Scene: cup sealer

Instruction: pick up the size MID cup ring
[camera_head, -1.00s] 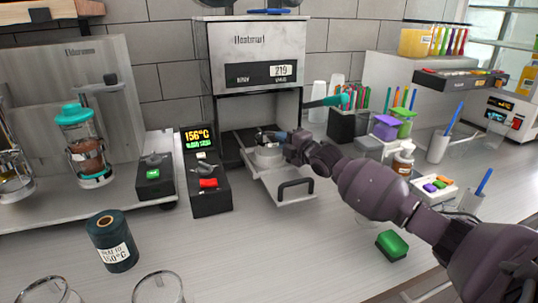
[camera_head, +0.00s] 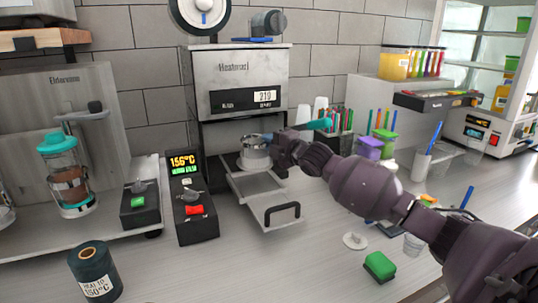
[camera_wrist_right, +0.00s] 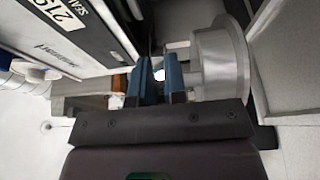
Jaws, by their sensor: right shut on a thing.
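A metal cup ring (camera_head: 255,150) is above the back of the pulled-out tray (camera_head: 240,184) of the sealer (camera_head: 236,85). My right gripper (camera_head: 274,148) reaches it from the right and is shut on it. In the right wrist view, the ring (camera_wrist_right: 222,62) is a round silver wall just right of the blue-grey fingers of my right gripper (camera_wrist_right: 159,78). The part between the fingers is mostly hidden, and no size mark on the ring can be read. My left gripper is not in view.
The tray's black handle (camera_head: 282,212) sticks out at the front. A control box (camera_head: 193,208) stands left of the tray. A green sponge (camera_head: 379,266) and a small white disc (camera_head: 355,240) lie on the counter at right. The counter front middle is clear.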

